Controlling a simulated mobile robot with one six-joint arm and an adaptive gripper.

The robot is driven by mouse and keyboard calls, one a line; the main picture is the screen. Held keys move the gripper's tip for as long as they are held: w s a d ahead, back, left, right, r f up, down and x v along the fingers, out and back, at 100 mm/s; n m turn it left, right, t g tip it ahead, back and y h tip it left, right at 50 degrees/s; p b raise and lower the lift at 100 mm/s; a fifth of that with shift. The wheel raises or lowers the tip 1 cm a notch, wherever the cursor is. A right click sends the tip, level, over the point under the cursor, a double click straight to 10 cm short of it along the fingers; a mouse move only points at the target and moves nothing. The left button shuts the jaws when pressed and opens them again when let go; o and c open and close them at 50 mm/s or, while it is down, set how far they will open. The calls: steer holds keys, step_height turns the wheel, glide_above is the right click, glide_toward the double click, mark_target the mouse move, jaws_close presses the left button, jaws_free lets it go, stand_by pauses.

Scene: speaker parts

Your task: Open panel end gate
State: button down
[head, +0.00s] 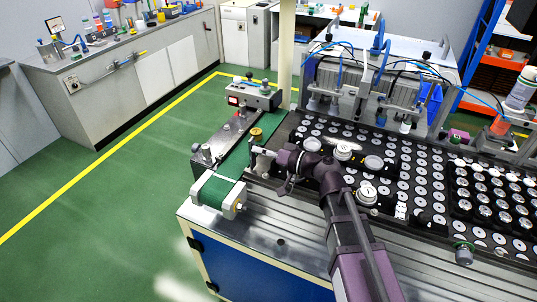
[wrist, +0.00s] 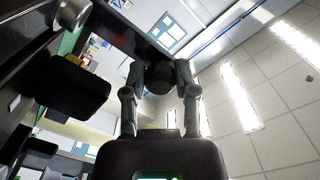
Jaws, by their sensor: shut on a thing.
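My gripper (head: 256,153) is at the left end of the black panel (head: 425,195) in the head view, just below a yellow-topped knob (head: 256,133). In the wrist view, my gripper (wrist: 159,72) has its two fingers closed in on a dark round knob (wrist: 160,80) between their tips. I cannot tell from the head view which part of the end gate this knob belongs to; my gripper and arm cover much of that spot. The gate's exact position is not clear.
A grey unit with knobs (head: 254,96) stands behind. White-ringed parts fill the panel, and a black tray (head: 455,212) holds metal parts at right. Green floor (head: 90,220) is clear to the left.

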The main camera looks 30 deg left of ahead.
steer(key=shift+w+a+r, duration=0.1)
steer(key=shift+w, duration=0.1)
steer(key=shift+c, duration=1.9)
jaws_free()
steer(key=shift+s, duration=0.1)
steer(key=shift+w+d, duration=0.2)
steer(key=shift+d, duration=1.05)
steer(key=shift+w+d, duration=0.15)
steer(key=shift+d, duration=1.1)
steer(key=shift+w+d, duration=0.2)
steer(key=shift+d, duration=1.05)
